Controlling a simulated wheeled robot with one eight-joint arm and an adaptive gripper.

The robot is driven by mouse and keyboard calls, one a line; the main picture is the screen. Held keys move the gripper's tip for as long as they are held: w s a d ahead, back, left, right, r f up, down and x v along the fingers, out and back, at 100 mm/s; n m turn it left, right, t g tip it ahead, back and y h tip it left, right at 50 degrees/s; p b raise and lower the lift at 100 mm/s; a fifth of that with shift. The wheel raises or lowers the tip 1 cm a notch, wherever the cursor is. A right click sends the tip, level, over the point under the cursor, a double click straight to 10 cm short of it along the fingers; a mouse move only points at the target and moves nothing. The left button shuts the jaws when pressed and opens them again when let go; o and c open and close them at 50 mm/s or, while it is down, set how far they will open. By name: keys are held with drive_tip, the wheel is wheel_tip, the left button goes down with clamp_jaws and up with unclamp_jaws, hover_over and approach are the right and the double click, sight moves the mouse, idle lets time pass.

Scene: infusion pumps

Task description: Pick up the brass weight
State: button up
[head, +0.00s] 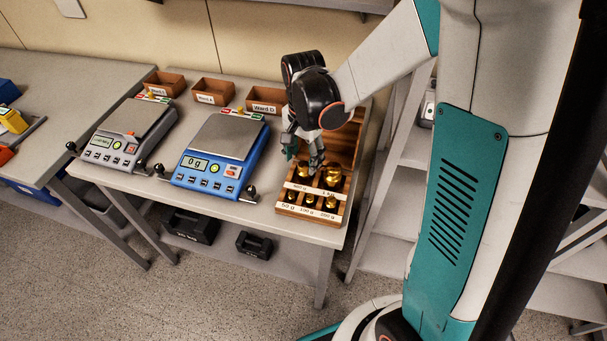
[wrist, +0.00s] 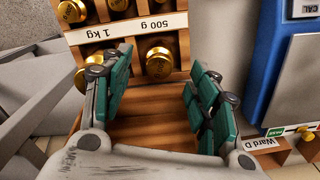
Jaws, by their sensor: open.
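Several brass weights sit in a wooden box at the right of the table. The back row has a 500 g weight (head: 304,171) and a larger 1 kg weight (head: 332,176); smaller ones stand in front. My gripper (head: 305,157) is open, low over the box's rear part, just behind the 500 g weight. In the wrist view, the open gripper (wrist: 159,82) has the 500 g weight (wrist: 160,64) ahead between its fingertips. The 1 kg weight (wrist: 84,77) is partly hidden by the left finger. I cannot tell whether any finger touches a weight.
The wooden box (head: 289,211) has dividers and white label strips. A blue scale (head: 217,158) reading 0 g and a grey scale (head: 131,133) stand to the left. Ward bins (head: 213,92) line the back edge. A shelf rack (head: 385,190) stands right of the table.

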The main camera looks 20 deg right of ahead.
sight(304, 165)
drive_tip(key=shift+d+f+b, duration=0.1)
drive_tip(key=shift+f+b, duration=1.1)
drive_tip(key=shift+f, duration=1.45)
clamp_jaws()
